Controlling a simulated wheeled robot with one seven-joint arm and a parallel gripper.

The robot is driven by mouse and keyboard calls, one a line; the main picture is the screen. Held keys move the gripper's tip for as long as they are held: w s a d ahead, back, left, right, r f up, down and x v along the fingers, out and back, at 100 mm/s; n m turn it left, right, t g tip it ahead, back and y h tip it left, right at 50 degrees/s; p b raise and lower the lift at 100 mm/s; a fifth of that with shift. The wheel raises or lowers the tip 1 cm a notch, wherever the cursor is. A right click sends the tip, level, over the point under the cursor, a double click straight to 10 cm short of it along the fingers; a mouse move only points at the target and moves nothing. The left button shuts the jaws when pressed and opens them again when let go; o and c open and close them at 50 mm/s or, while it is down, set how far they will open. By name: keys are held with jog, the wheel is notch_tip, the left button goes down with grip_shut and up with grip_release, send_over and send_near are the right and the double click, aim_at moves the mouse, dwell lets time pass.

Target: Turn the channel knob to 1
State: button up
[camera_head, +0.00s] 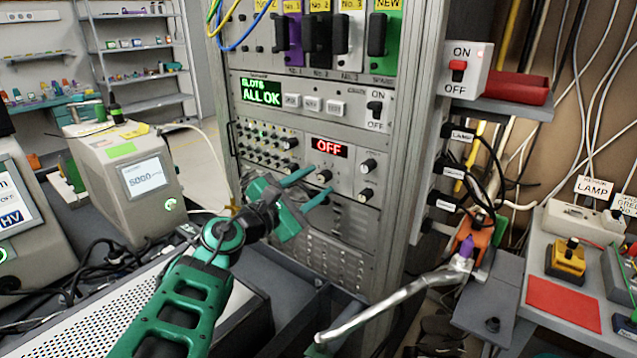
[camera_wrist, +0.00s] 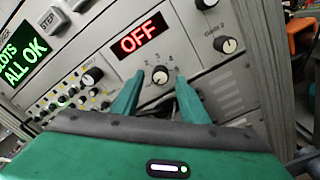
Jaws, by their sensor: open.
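The channel knob (camera_head: 325,176) is a small dark knob on the grey rack panel, below the red OFF display (camera_head: 329,148). In the wrist view the knob (camera_wrist: 160,76) shows numerals 2, 3 and 4 printed around its top. The setting it points to is too small to tell. My gripper (camera_head: 319,180) is open and empty, with its green fingers reaching toward the panel. In the wrist view its fingertips (camera_wrist: 159,80) appear on the left and right of the knob. Whether they touch it cannot be told. The lower part of the dial is partly hidden.
Gain knobs (camera_head: 368,165) stand to the right on the same panel. A cluster of small knobs (camera_head: 265,145) lies to the left. Above are a green ALL OK display (camera_head: 262,90) and an ON/OFF switch (camera_head: 376,107).

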jog(key=shift+x, duration=0.8)
jog(key=shift+s, duration=0.1)
jog(key=shift+c, duration=0.2)
grip_shut()
jog(key=shift+d, duration=0.2)
jog(key=shift+a, duration=0.15)
jog(key=shift+f+m, duration=0.1)
jog(key=shift+m, duration=1.3)
jog(key=m, duration=0.6)
jog(key=shift+s+a+f, duration=0.1)
